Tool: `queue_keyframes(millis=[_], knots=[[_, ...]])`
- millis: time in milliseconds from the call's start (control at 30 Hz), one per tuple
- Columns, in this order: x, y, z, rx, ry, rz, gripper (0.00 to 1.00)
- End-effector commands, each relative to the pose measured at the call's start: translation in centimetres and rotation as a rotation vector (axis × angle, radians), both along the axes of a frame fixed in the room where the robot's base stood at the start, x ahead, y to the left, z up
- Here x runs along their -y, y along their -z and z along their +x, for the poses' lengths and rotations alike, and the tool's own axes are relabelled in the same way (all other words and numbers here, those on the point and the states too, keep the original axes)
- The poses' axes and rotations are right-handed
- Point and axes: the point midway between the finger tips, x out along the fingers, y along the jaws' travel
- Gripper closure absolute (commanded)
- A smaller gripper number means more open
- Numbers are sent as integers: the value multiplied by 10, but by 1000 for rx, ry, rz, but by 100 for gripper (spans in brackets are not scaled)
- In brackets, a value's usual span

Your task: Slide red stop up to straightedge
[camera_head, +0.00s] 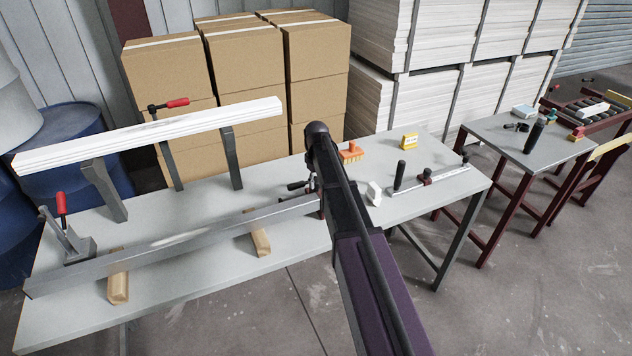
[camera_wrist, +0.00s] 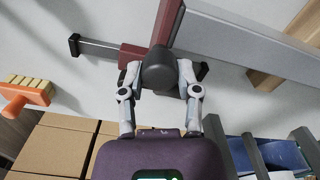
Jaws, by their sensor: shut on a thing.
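The red stop (camera_wrist: 132,55) is a dark red block with an upright plate on a dark rail in the wrist view. My gripper (camera_wrist: 159,76) is shut on its rounded dark grey knob (camera_wrist: 160,62). The straightedge (camera_head: 180,241) is a long grey metal bar across the table in the head view. Its end (camera_wrist: 225,40) lies close beside the red plate in the wrist view; I cannot tell whether they touch. In the head view my arm hides my fingers and most of the stop; a little red (camera_head: 321,208) shows at the bar's right end.
Wooden blocks (camera_head: 259,242) lie under the bar. A red-handled clamp (camera_head: 66,235) stands at its left end. A white board (camera_head: 150,132) rests on metal stands behind. An orange brush (camera_head: 351,152), a white block (camera_head: 374,193) and a black-handled tool (camera_head: 398,176) are at right.

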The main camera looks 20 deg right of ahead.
Motion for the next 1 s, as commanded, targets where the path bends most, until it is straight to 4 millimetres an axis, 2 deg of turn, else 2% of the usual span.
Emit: queue_keyframes(millis=[233, 267, 333, 367, 900, 1000], knots=[[3, 0, 0, 0, 1, -1, 100], [3, 0, 0, 0, 1, -1, 48], [3, 0, 0, 0, 1, -1, 27], [2, 0, 0, 0, 1, -1, 22], [-2, 0, 0, 0, 0, -1, 22], [-2, -5, 0, 0, 0, -1, 22]])
